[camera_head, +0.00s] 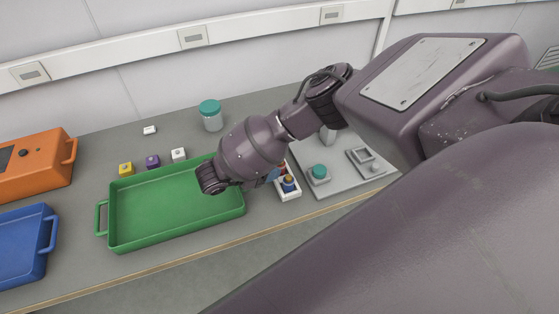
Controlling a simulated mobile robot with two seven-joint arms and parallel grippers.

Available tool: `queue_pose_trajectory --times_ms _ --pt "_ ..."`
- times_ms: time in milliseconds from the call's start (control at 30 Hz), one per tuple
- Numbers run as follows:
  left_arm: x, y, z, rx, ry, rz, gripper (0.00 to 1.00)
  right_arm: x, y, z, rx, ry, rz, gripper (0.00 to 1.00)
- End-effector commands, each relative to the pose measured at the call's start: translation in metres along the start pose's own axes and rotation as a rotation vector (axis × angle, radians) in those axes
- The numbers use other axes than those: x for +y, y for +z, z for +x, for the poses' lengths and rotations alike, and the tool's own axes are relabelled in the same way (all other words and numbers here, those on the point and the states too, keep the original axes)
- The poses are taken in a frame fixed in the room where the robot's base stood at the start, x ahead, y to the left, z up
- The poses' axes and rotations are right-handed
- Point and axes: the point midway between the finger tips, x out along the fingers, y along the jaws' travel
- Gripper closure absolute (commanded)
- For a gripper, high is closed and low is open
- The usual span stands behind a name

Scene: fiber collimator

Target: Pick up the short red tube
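A small white rack (291,194) stands just right of the green tray, partly hidden behind my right arm. A blue piece with a yellowish top (289,184) stands in it. A small patch of red (283,169) shows at the rack's back edge, against my arm. I cannot tell whether it is the short red tube. The end of my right arm, with the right gripper (213,179), is over the right part of the green tray. Its fingers are not clearly visible, so I cannot tell whether they hold anything. My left gripper is out of view.
The green tray (121,238) looks empty. Yellow (126,169), purple (152,162) and white (178,155) blocks stand behind it. A teal-lidded jar (211,117) stands farther back. A grey plate (337,186) with fixtures lies right. Orange (52,176) and blue (22,267) containers are left.

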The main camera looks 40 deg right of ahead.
Motion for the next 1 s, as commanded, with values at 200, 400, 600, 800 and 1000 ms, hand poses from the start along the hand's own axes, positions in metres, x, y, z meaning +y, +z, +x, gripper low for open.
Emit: queue_pose_trajectory --times_ms 200,400,600,800,1000 --pt "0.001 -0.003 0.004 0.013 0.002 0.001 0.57 0.001 0.0 0.011 0.0 -0.001 0.001 0.37" --pt "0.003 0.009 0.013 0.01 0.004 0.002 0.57 0.003 -0.002 0.038 -0.001 -0.003 0.0 0.37" --pt "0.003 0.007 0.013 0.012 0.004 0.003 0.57 0.004 0.002 0.054 0.0 0.001 0.0 0.37" --pt "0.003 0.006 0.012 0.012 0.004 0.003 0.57 0.004 0.002 0.054 0.001 0.002 0.0 0.37" --pt "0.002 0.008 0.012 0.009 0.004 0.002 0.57 0.004 0.002 0.054 0.001 0.002 0.0 0.68"
